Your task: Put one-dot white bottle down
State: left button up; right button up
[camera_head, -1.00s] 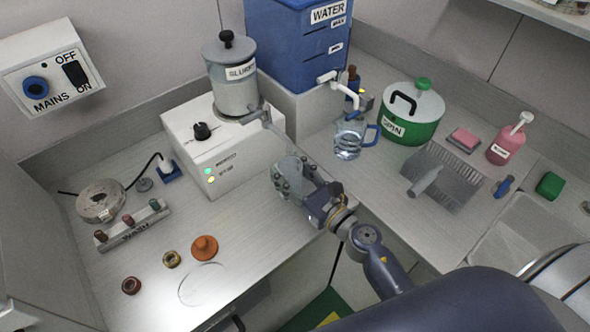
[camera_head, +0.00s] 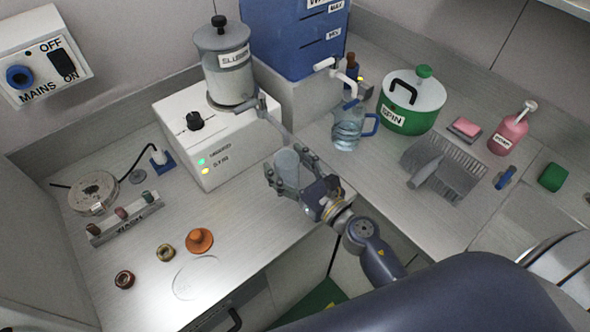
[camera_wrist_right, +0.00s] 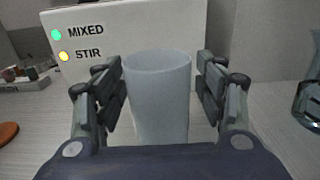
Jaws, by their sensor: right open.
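A whitish, open-topped cylinder (camera_head: 287,165), which I take to be the white bottle, stands upright on the counter in front of the white stirrer box. No dot shows on the side I see. My right gripper (camera_head: 286,171) is open, with one finger on each side of it. In the right wrist view the white bottle (camera_wrist_right: 160,105) is between the spread fingers of the right gripper (camera_wrist_right: 159,88), with a gap visible on both sides. Its lower end is hidden behind the gripper's body. My left gripper is not in view.
The slurry pot (camera_head: 227,70) sits on the stirrer box (camera_head: 215,150), its spout reaching close above the bottle. A water jug (camera_head: 347,133) stands to the right, with the green spin pot (camera_head: 408,113) beyond. An orange knobbed piece (camera_head: 199,241) lies front left.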

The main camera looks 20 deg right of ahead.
jog(key=shift+s+r, duration=0.1)
jog(key=b+v, duration=0.4)
jog(key=v, duration=0.6)
jog(key=shift+s+d+b, duration=0.2)
jog(key=shift+s+b, duration=0.15)
jog(key=shift+s+d+r, duration=0.1)
jog(key=shift+s+d, duration=0.1)
jog(key=shift+s, duration=0.3)
